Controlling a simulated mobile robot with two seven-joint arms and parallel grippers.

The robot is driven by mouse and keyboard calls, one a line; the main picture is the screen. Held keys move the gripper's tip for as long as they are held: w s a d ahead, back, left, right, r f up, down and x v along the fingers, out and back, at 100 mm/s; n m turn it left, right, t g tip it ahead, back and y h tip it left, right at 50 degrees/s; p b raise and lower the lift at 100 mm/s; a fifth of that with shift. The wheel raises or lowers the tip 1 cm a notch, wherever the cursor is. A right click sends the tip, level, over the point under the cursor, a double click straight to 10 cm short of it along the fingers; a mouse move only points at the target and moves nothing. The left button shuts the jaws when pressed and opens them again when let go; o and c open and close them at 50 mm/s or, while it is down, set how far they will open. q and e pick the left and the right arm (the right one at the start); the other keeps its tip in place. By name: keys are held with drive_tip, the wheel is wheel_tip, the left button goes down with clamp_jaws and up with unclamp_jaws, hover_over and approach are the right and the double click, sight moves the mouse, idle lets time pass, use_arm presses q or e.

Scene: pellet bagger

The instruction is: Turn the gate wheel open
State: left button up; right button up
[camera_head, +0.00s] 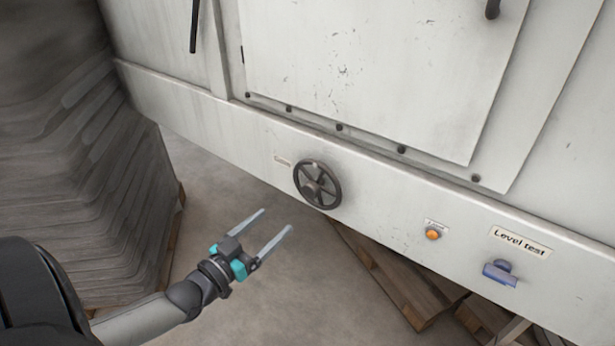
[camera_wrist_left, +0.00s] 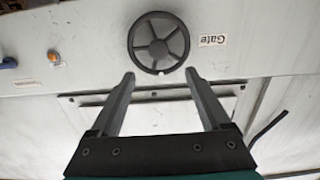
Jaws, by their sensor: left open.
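The gate wheel (camera_head: 317,184) is a dark spoked handwheel on the lower front panel of the pale machine, with a small label (camera_head: 282,160) beside it. In the left wrist view the wheel (camera_wrist_left: 158,43) shows whole near the top centre, beyond the fingertips, next to a label reading "Gate" (camera_wrist_left: 213,40). My left gripper (camera_head: 277,226) is open and empty, its two pale fingers pointing toward the panel, below and left of the wheel and apart from it. Its fingers also show in the left wrist view (camera_wrist_left: 160,82). My right gripper is not in view.
An orange button (camera_head: 432,235) and a blue knob (camera_head: 499,272) under a "Level test" label (camera_head: 520,241) are on the panel to the right. Stacked grey sacks (camera_head: 95,170) stand at the left. Wooden pallets (camera_head: 395,275) lie below the machine. The floor around my left gripper is clear.

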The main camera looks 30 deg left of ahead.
sight(308, 193)
use_arm(q)
drive_tip(key=w+b, duration=0.1)
drive_tip(key=w, duration=0.3)
drive_tip(key=w+d+b, duration=0.1)
drive_tip(key=w, duration=0.8)
drive_tip(key=shift+d+f+b, duration=0.1)
drive_tip(key=shift+d+b, duration=0.05)
drive_tip(key=shift+b, duration=0.25)
drive_tip(key=shift+w, duration=0.75)
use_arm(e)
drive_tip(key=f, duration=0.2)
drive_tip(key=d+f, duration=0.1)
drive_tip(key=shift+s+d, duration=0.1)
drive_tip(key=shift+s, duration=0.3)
use_arm(q)
drive_tip(key=shift+c, duration=0.3)
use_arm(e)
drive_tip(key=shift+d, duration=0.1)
use_arm(q)
clamp_jaws()
